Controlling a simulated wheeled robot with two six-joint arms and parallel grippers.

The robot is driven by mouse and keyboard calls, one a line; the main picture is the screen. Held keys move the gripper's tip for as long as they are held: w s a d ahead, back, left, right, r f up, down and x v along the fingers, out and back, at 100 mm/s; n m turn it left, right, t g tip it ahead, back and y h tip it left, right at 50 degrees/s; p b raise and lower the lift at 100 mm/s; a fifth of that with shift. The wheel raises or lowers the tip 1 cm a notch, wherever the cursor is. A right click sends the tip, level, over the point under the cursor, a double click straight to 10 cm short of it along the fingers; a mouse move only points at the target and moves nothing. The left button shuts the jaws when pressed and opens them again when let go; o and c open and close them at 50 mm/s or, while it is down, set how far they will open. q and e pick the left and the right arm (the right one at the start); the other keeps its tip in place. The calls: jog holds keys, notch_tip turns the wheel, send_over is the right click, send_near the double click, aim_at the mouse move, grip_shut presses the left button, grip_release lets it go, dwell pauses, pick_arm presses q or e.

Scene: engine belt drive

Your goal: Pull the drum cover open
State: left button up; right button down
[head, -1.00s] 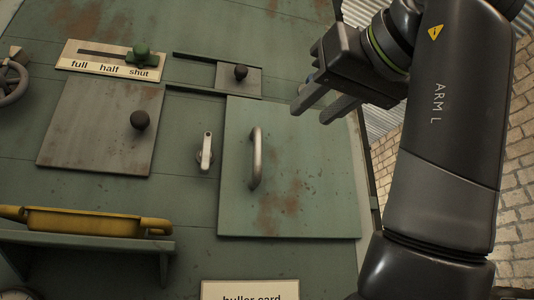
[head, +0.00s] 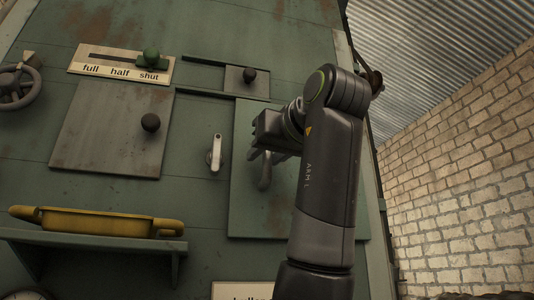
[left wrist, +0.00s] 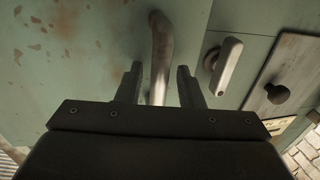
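The drum cover (head: 250,216) is a large rust-spotted green panel, lying flat against the machine front in the head view. Its metal bar handle (head: 265,181) is partly hidden by my left gripper (head: 265,160). In the left wrist view the handle (left wrist: 160,45) runs between the two fingers of my left gripper (left wrist: 159,72). The fingers stand apart on either side of it with visible gaps, so the gripper is open around the handle. My left arm hides the right part of the cover (left wrist: 90,35). My right gripper is not in view.
A pale latch lever (head: 216,153) stands upright just left of the cover. A brick wall (head: 465,200) is at right.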

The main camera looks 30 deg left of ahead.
pick_arm(q)
jog(key=shift+w+a, duration=0.15)
grip_shut()
dwell(0.4)
